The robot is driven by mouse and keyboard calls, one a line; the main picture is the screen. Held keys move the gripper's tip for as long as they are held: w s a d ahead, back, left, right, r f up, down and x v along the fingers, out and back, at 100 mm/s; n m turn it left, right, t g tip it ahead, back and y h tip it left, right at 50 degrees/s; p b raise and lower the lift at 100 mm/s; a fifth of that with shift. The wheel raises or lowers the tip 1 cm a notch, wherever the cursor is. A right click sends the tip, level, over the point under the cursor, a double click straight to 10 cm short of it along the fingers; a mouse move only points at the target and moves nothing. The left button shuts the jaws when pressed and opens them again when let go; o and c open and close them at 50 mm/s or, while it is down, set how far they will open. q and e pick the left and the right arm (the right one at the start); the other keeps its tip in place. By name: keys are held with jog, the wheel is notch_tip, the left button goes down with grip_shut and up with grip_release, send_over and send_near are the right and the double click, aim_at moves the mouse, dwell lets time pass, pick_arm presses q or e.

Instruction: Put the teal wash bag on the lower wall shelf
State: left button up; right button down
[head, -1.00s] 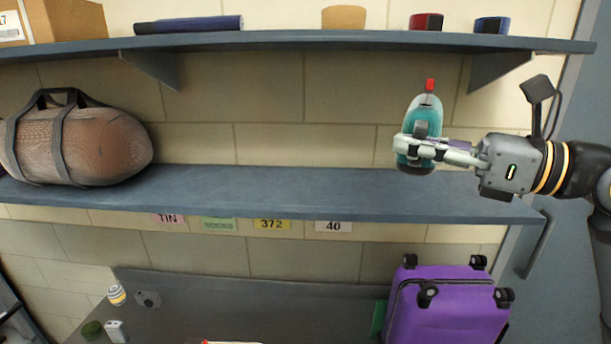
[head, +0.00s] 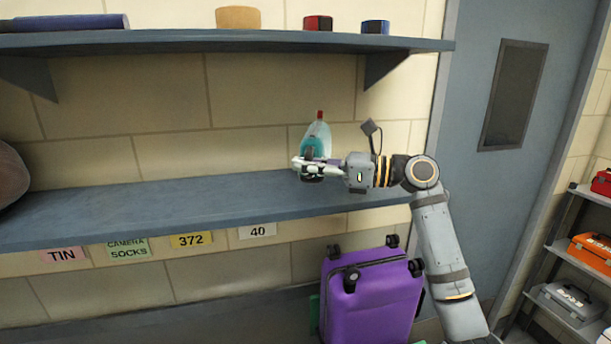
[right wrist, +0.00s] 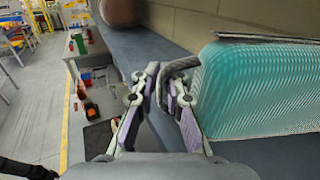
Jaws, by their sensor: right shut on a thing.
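The teal wash bag (head: 316,146) is upright with a red tip on top in the head view. It is over the right part of the lower wall shelf (head: 180,208). My right gripper (head: 306,168) is in front of it and hides its lower part. In the right wrist view, the gripper (right wrist: 166,88) is shut on the dark strap of the bag (right wrist: 255,95), whose ribbed teal body is to the right. I cannot tell whether the bag's bottom touches the shelf. My left gripper is not in view.
The upper shelf (head: 180,42) holds a tan item (head: 238,18), a red one (head: 318,22) and a blue one (head: 375,27). A brown duffel bag (head: 10,175) is at the lower shelf's left. A purple suitcase (head: 370,300) stands below. The shelf between is bare.

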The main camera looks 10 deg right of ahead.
jog(key=f, duration=0.1)
jog(key=f+p, duration=0.1)
jog(key=f, duration=0.1)
jog(key=shift+w+f, duration=0.1)
jog(key=shift+w, duration=0.3)
jog(key=shift+d+f, duration=0.1)
jog(key=shift+f, duration=0.45)
jog(key=c, duration=1.4)
grip_release()
jog(key=shift+s, duration=0.1)
